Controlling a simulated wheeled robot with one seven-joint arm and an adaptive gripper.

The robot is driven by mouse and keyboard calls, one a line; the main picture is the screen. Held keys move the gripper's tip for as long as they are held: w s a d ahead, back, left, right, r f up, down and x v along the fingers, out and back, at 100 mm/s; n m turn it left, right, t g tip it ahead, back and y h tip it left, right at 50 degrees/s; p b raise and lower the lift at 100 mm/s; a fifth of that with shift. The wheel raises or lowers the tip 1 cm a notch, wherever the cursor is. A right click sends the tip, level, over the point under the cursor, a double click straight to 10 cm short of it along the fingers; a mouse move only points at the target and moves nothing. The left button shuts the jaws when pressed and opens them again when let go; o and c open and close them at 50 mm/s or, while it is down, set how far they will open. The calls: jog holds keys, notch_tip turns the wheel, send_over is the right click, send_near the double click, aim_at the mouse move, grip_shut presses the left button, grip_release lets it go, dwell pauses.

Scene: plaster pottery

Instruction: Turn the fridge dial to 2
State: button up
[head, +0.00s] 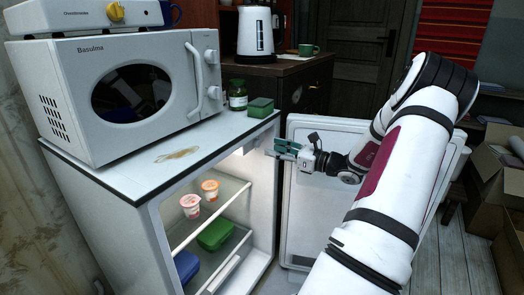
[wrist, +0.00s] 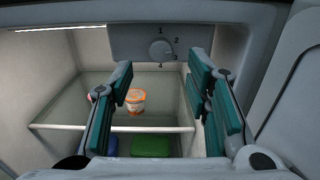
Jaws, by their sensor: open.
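The fridge dial (wrist: 160,49) is a small round grey knob on a grey panel (wrist: 130,42) at the top inside the fridge, in the wrist view. In the head view my gripper (head: 283,150) is at the fridge's upper opening, beside the open door (head: 300,205). I cannot make out the dial there.
The fridge (head: 262,205) holds two yogurt cups (head: 210,190) on a glass shelf, with green (head: 215,235) and blue (head: 186,266) boxes below. A microwave (head: 130,85), a jar (head: 237,95) and a green box (head: 260,107) stand on top. Cardboard boxes (head: 490,180) lie at right.

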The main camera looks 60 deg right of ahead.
aim_at(259, 144)
jog(key=shift+w+a+b, duration=0.15)
jog(key=shift+w+b, duration=0.5)
jog(key=shift+w, duration=2)
grip_shut()
